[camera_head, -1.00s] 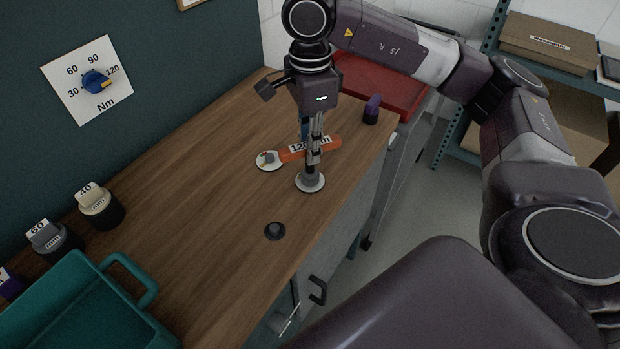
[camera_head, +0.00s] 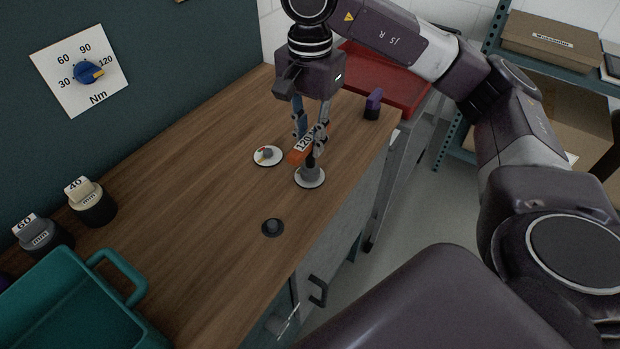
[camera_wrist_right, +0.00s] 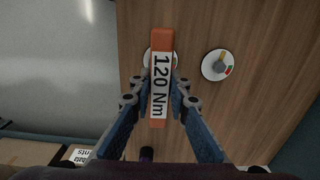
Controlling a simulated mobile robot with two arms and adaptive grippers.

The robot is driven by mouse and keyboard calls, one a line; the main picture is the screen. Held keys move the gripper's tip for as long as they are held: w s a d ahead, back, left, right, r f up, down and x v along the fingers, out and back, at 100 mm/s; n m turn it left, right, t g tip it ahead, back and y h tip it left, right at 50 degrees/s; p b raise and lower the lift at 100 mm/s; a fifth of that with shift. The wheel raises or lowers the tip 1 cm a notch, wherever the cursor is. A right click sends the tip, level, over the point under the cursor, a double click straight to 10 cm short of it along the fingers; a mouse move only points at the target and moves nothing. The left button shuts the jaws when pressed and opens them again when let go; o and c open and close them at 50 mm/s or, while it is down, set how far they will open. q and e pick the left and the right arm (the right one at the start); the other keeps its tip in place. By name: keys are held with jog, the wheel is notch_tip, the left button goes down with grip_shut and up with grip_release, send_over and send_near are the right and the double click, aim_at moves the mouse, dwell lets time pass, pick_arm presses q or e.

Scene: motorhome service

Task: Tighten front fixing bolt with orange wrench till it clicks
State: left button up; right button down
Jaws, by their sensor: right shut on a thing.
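The orange wrench (camera_head: 297,157), labelled 120 Nm, is held in my right gripper (camera_head: 309,143). In the wrist view the wrench (camera_wrist_right: 160,38) stands between the blue fingers of the gripper (camera_wrist_right: 163,112), which are shut on its handle. Two fixing bolts sit on white discs on the wooden bench. The farther-left bolt (camera_head: 267,153) is uncovered, with coloured marks on its disc. The nearer bolt (camera_head: 310,172) is beneath the gripper. In the wrist view the wrench partly hides one disc (camera_wrist_right: 148,58); the other (camera_wrist_right: 217,66) is clear. Contact between wrench and bolt cannot be told.
A small dark knob-like piece (camera_head: 273,227) stands nearer on the bench. A teal tray (camera_head: 85,305) and blocks marked 40 (camera_head: 92,205) and 60 (camera_head: 40,237) are left. A purple-topped piece (camera_head: 373,103) and red tray (camera_head: 400,88) are behind. A Nm dial (camera_head: 90,72) is on the wall.

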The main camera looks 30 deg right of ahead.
jog(key=shift+n, duration=0.4)
jog(key=shift+f+n, duration=0.1)
jog(key=shift+n, duration=0.2)
jog(key=n, duration=0.3)
jog(key=shift+n+b, duration=0.3)
jog(key=shift+b, duration=0.05)
jog(key=shift+n, duration=0.4)
